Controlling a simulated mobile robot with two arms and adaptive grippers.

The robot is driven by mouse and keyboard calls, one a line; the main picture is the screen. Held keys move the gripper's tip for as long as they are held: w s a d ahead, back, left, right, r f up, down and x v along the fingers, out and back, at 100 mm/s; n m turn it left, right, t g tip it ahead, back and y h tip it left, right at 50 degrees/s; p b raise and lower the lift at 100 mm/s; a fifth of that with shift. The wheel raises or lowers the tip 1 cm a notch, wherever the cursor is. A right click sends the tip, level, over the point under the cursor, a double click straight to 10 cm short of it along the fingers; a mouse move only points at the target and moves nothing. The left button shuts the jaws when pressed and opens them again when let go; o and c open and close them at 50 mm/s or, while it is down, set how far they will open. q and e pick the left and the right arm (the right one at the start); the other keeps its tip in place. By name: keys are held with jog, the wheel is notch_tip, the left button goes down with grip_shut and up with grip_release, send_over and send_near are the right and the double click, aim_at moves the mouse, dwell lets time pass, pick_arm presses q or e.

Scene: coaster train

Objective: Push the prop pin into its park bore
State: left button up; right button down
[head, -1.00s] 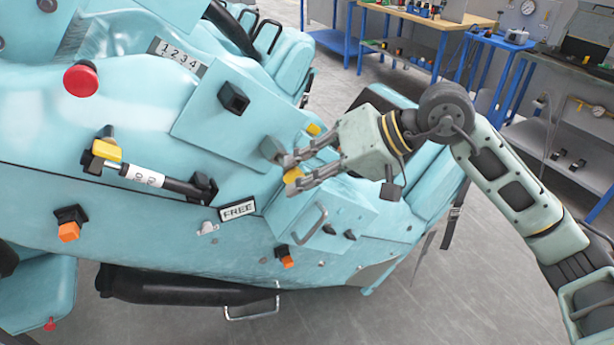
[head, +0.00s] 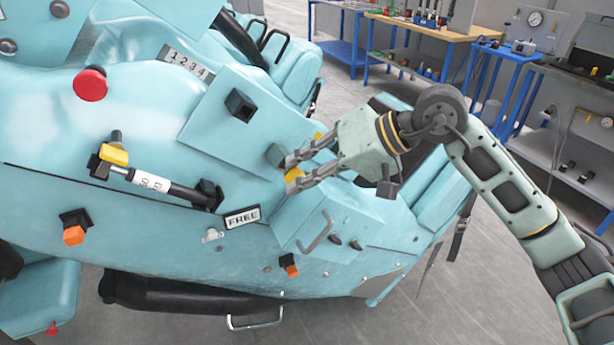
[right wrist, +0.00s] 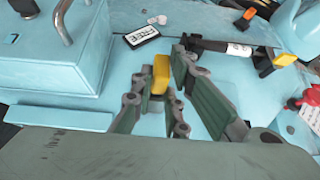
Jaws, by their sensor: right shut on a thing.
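My right gripper (head: 292,168) is against the side of the light-blue coaster car (head: 150,225). It is shut on a yellow-headed piece that looks like the prop pin (head: 293,175). The yellow head also shows between the fingers in the right wrist view (right wrist: 161,74). The pin's shank and the park bore are hidden by the fingers and the head, so I cannot tell how deep the pin sits. The black prop strut (head: 168,187), with a white label and a yellow clip, lies along the panel to the left. My left gripper is not in view.
A dark block (head: 275,155) sits close beside the fingertips. A FREE plate (head: 242,217) and a box with a grab handle (head: 316,232) are just below. A red knob (head: 90,84) and a black square socket (head: 240,104) stick out from the panel. Workbenches stand behind.

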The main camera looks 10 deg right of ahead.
jog(key=shift+w+a, duration=0.2)
jog(key=shift+w, duration=0.35)
jog(key=c, duration=1.6)
grip_release()
jog(key=shift+r, duration=0.1)
jog(key=shift+c, duration=0.2)
jog(key=shift+w, duration=0.1)
jog(key=shift+a, duration=0.1)
jog(key=v, duration=1.2)
jog(key=shift+c, duration=0.2)
